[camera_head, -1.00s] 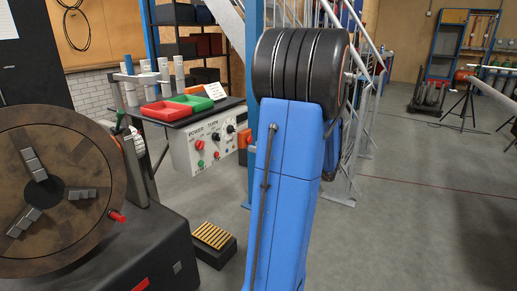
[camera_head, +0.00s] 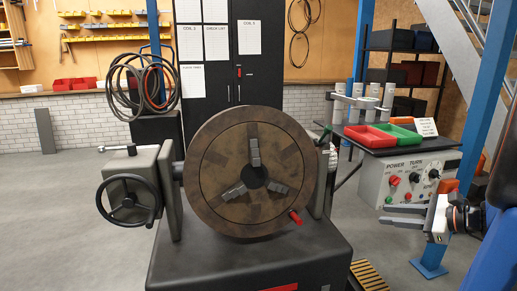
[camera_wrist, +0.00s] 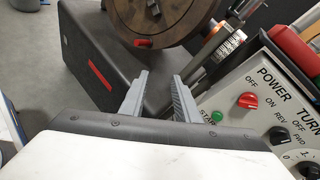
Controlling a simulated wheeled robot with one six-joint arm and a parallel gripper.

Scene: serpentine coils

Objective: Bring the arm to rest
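My arm's blue link (camera_head: 497,255) shows at the right edge of the head view. My gripper (camera_head: 403,215) is in front of the lower part of the control box (camera_head: 408,185), with its fingers towards the left. In the wrist view its two grey fingers (camera_wrist: 160,90) stand apart with nothing between them, so it is open and empty. The black machine base (camera_wrist: 100,55) and the edge of the brown round faceplate (camera_wrist: 165,15) show beyond the fingers. The control box panel (camera_wrist: 260,100) is to their right.
The faceplate (camera_head: 225,195) with grey jaws and a red handle (camera_head: 295,217) stands on the black base (camera_head: 250,262). A handwheel (camera_head: 130,198) is at its left. Red (camera_head: 370,137) and green (camera_head: 403,132) trays sit on the box's shelf. A blue post (camera_head: 432,258) stands close behind my gripper.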

